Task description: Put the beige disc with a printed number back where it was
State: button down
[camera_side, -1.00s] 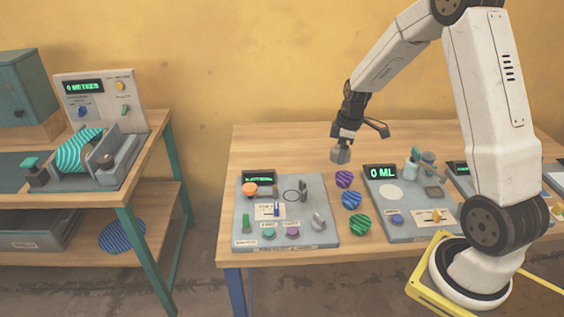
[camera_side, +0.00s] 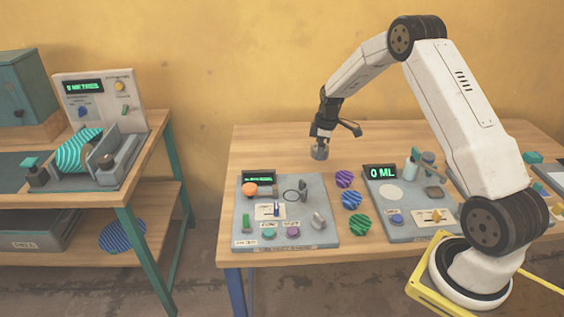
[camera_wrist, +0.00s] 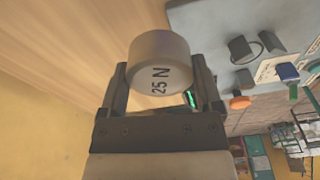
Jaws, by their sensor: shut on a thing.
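The disc (camera_wrist: 159,60) is held between the two fingers of my gripper (camera_wrist: 160,85) in the wrist view. It looks pale grey-beige and has "25 N" printed on its face. In the side view the disc (camera_side: 320,153) shows small and grey below my gripper (camera_side: 321,143), in the air over the back of the table. It is behind and above the left grey panel (camera_side: 285,240), apart from it. The spot under the disc is bare wood in the side view.
The left panel carries an orange knob (camera_side: 250,189), a black ring (camera_side: 291,196), levers and buttons. Purple, blue and green striped discs (camera_side: 351,200) lie between it and the "0 ML" panel (camera_side: 400,234). The table's back left (camera_side: 265,145) is clear.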

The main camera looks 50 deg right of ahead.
send_over(310, 169)
jog(key=shift+s+d+f, duration=0.1)
jog(key=shift+s+f, duration=0.1)
jog(key=shift+f, duration=0.85)
jog(key=shift+s+f, duration=0.15)
jog(key=shift+f, duration=0.85)
jog(key=shift+w+d+f, duration=0.1)
jog(key=shift+w+f, duration=0.15)
jog(key=shift+f, duration=1.6)
jog(key=shift+f, duration=0.15)
grip_release()
notch_tip(310, 169, up, 12)
jog(key=s, duration=0.1)
jog(key=shift+s+d, duration=0.15)
jog(key=shift+d, duration=0.25)
